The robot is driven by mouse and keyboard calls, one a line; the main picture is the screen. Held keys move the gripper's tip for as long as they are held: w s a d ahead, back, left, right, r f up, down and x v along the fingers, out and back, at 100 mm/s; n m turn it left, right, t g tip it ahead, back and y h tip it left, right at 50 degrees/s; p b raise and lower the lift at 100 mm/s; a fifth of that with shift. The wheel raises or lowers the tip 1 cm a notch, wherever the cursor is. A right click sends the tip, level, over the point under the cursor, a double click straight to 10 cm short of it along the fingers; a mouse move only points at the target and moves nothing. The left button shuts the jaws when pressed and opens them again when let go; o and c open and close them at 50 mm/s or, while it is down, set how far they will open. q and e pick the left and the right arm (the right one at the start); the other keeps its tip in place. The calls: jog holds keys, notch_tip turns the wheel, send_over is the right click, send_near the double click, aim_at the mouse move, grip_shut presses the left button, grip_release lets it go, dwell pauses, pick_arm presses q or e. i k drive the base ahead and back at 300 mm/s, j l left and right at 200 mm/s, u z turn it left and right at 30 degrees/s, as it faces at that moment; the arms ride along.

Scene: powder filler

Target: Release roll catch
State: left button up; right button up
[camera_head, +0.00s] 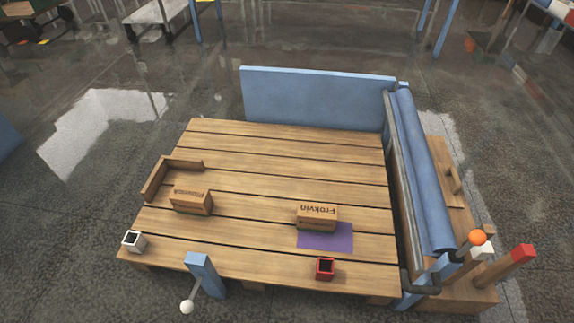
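A long blue roll (424,170) lies along the right side of the slatted wooden table, with a grey bar (397,160) beside it on the table side. At the roll's near end are an orange ball (478,237), a white block (482,253) and a wooden lever with a red end (522,254). A blue post (204,273) with a white ball knob (187,307) stands at the table's front edge. I cannot tell which of these parts is the roll catch, or how it is set. Neither of my grippers is in view.
A blue panel (312,98) stands along the back. The table's middle is clear.

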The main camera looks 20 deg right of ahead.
aim_at(476, 238)
jog(key=z, duration=2.05)
